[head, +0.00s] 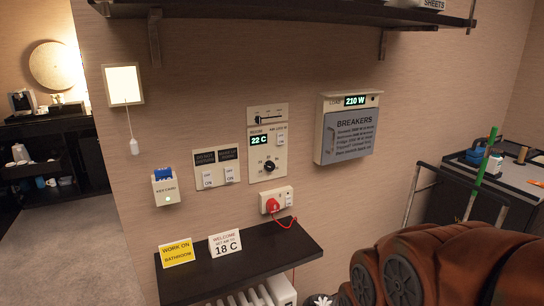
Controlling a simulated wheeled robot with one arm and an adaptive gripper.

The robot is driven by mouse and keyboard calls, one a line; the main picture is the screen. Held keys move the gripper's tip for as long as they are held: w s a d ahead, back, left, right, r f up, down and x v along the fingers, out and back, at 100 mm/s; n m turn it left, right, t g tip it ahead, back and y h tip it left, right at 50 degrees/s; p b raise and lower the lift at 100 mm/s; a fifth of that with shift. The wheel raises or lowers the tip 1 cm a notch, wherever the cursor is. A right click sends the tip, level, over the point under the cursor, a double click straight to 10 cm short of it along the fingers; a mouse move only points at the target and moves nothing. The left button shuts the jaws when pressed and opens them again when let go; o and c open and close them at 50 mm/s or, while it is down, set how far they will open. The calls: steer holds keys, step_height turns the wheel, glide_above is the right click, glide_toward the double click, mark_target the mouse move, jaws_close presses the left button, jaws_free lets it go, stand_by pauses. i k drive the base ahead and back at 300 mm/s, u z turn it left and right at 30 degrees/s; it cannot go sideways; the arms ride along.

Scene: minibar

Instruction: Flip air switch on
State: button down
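A wall control panel (268,143) carries a slider at its top, a green "22 C" display (259,140), a small switch (280,138) to the right of the display, and a dark round knob (270,165). The small lettering beside that switch is too fine to read, so I cannot tell whether it is the air switch or which way it is set. To its left, a plate holds two white rocker switches (219,176), each marked "ON", under dark labels. My gripper is not in view.
A breaker box (348,134) reads 210 W. A red plug (273,205) sits in the outlet above a dark shelf (232,268) with two signs. A key-card holder (165,187) and lamp (123,85) are left. A large brown form with dark discs fills the lower right.

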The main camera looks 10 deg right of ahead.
mark_target(280, 136)
steer(key=z, duration=0.55)
steer(key=k, duration=0.65)
steer(key=z, duration=0.3)
steer(key=i, duration=0.9)
steer(key=u, duration=1.25)
steer(key=i, duration=0.65)
steer(key=u, duration=0.75)
